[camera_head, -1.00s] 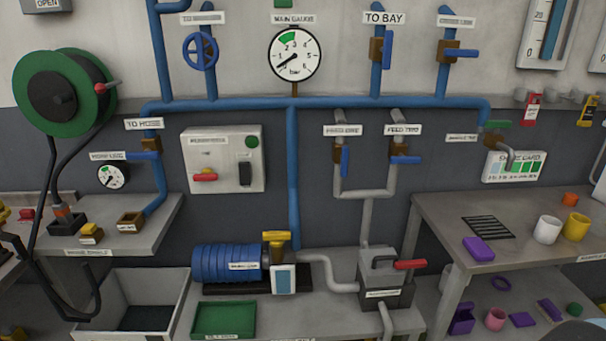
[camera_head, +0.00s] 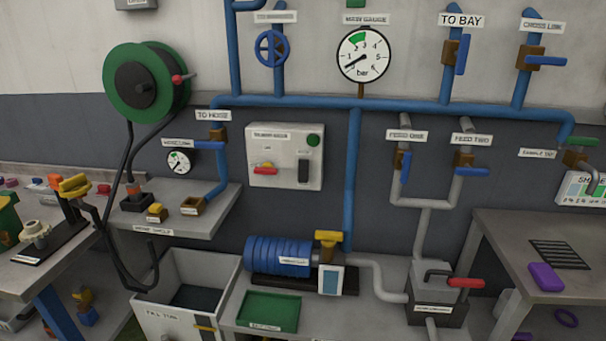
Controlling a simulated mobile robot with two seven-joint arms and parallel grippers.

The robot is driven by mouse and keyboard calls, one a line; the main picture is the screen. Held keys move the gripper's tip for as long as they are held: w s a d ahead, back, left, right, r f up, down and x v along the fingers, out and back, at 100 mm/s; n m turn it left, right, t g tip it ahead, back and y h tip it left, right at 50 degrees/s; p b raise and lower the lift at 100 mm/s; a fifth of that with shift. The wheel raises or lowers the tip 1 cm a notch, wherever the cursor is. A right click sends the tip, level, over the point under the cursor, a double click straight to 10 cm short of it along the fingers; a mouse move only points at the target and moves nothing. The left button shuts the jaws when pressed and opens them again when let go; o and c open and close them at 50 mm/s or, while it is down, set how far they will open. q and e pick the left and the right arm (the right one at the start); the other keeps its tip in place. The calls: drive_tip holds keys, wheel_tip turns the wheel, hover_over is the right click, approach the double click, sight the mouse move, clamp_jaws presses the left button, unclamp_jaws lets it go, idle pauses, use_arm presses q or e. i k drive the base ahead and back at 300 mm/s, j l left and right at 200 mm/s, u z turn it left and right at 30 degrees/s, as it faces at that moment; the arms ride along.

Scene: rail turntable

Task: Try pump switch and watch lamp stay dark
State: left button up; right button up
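The pump switch panel (camera_head: 285,171) is a pale box on the grey wall. It carries a red-handled switch (camera_head: 265,171) at its left, a dark rocker or slot (camera_head: 304,172) at its right, and a round green lamp (camera_head: 313,140) at its upper right. The lamp looks dark green, with no glow. The blue ribbed pump motor (camera_head: 279,256) sits on the lower bench below the panel. The main gauge (camera_head: 363,55) above has its needle pointing to the lower left, at the low end. Neither of my grippers is in view.
A hose reel (camera_head: 146,82) hangs at the left, its black hose looping down to a grey tub (camera_head: 185,290). A green tray (camera_head: 270,311) lies on the lower bench. Blue pipes with valves run along the wall. A side table (camera_head: 490,225) stands at the right.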

sight(303, 164)
drive_tip(key=i+j+u, duration=0.25)
drive_tip(key=u, duration=0.15)
drive_tip(key=i+j+u, duration=0.1)
drive_tip(key=i+u, duration=0.25)
